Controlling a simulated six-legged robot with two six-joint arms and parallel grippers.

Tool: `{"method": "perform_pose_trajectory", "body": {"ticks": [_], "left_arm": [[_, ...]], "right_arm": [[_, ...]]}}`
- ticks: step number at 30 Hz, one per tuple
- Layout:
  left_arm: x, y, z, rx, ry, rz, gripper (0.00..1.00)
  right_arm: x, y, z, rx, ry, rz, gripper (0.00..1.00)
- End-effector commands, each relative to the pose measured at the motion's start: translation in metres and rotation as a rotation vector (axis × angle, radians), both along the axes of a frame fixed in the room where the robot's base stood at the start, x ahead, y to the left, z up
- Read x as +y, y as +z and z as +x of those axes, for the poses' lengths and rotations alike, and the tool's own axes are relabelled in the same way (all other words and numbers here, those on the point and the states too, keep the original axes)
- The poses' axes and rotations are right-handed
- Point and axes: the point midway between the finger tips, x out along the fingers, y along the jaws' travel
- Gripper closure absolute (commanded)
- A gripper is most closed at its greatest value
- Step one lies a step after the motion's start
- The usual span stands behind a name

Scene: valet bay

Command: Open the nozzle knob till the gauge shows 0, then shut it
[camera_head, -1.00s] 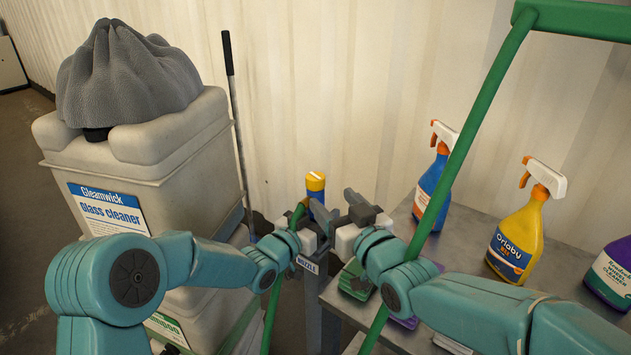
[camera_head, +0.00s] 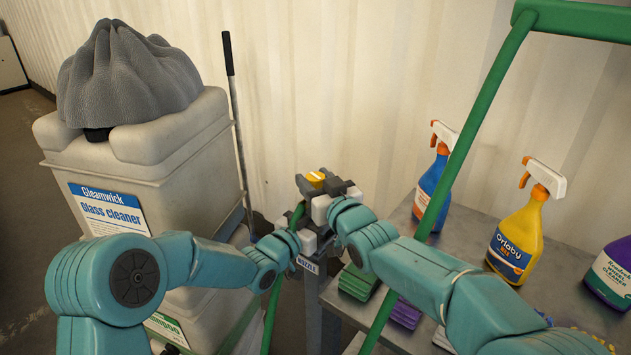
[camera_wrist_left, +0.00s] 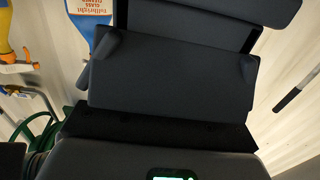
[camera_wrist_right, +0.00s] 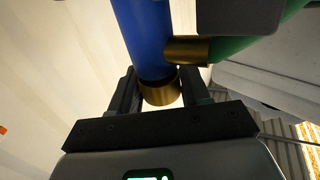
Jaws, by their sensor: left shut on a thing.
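The nozzle is a blue upright tube with a yellow-orange knob (camera_head: 316,177) on top. The tube is mostly hidden in the head view, but the blue nozzle shows in the right wrist view (camera_wrist_right: 143,38) with brass fittings and a green hose. My right gripper (camera_head: 328,187) is open, its fingers on either side of the knob. Whether they touch it I cannot tell. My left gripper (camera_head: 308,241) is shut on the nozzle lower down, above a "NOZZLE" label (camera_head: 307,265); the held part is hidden. No gauge can be made out.
A Gleamwick tank (camera_head: 150,160) under a grey cloth stands left. A metal bench (camera_head: 455,262) at right bears a blue spray bottle (camera_head: 431,185), a yellow spray bottle (camera_head: 519,237), a purple bottle (camera_head: 612,272) and sponges (camera_head: 357,281). A green frame (camera_head: 482,110) crosses in front of the bench.

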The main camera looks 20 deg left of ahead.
Motion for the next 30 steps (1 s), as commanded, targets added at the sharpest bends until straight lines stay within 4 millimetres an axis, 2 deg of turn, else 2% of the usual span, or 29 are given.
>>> {"method": "perform_pose_trajectory", "body": {"ticks": [7,18,29,30], "left_arm": [[0.0002,0.0006,0.0002,-0.001,0.000,0.000,0.93],[-0.0006,-0.0001,-0.0002,0.000,-0.001,0.000,0.93],[-0.0001,-0.0001,0.0000,0.000,0.000,0.001,0.93],[-0.0001,-0.0001,0.0000,0.000,0.000,0.001,0.93]], "right_arm": [[-0.0005,0.0009,0.0006,-0.004,0.012,0.002,0.84],[-0.0009,0.0014,0.0007,-0.002,0.125,0.006,0.84],[-0.0006,0.0009,0.0001,0.002,0.135,0.004,0.84],[-0.0006,0.0009,0.0001,0.002,0.135,0.004,0.44]]}}
